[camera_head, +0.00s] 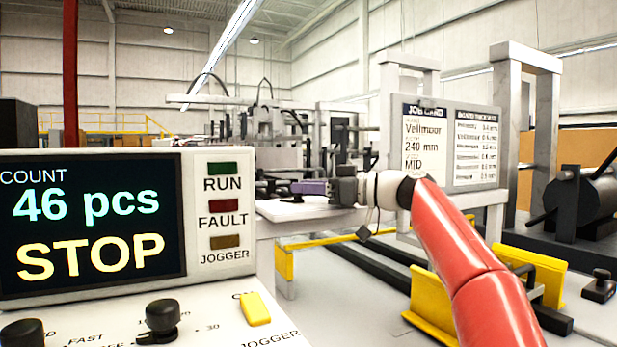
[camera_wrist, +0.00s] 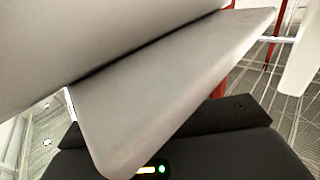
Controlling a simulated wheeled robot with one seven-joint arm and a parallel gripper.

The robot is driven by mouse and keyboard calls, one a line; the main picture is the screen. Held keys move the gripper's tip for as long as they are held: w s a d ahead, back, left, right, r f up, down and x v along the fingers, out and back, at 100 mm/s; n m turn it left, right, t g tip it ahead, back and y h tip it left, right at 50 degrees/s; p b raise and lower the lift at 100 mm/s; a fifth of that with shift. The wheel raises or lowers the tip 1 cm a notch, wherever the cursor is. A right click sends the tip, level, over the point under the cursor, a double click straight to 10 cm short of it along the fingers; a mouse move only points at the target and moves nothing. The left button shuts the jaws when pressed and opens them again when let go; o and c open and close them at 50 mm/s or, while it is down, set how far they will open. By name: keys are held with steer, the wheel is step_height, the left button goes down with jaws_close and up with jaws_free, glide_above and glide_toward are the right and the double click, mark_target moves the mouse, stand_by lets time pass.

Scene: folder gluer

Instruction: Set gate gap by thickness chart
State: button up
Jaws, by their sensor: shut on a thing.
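The job card (camera_head: 426,140) hangs on a grey frame and reads Vellmoor, 240 mm, MID. The board thickness chart (camera_head: 476,145) beside it lists several names with mm values, too small to read surely. My gripper (camera_head: 330,190) reaches left from the red arm, over a pale machine surface (camera_head: 290,212). It is shut on a small purple piece (camera_head: 311,187) at its tip. A dark knob-like part sits just left of it. The gate and its gap cannot be made out. In the wrist view, large grey plates (camera_wrist: 165,85) fill the picture, very close; the grip is hidden.
A control panel (camera_head: 222,262) at left shows 46 pcs and STOP, with RUN, FAULT and JOGGER lamps. Its console has black knobs (camera_head: 161,318) and a yellow switch (camera_head: 255,308). Yellow brackets (camera_head: 430,302) and dark rails stand below the arm. A dark roller (camera_head: 590,205) is at right.

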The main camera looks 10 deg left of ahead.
steer(key=o, duration=1)
steer(key=shift+s+d+b, duration=0.2)
steer(key=shift+d+b, duration=0.15)
steer(key=shift+d, duration=0.95)
steer(key=shift+s+d+b, duration=0.25)
steer(key=shift+d+b, duration=0.05)
steer(key=shift+d, duration=0.95)
steer(key=shift+s+d+b, duration=0.2)
steer(key=shift+d+b, duration=0.15)
steer(key=shift+d, duration=0.95)
steer(key=shift+c, duration=0.3)
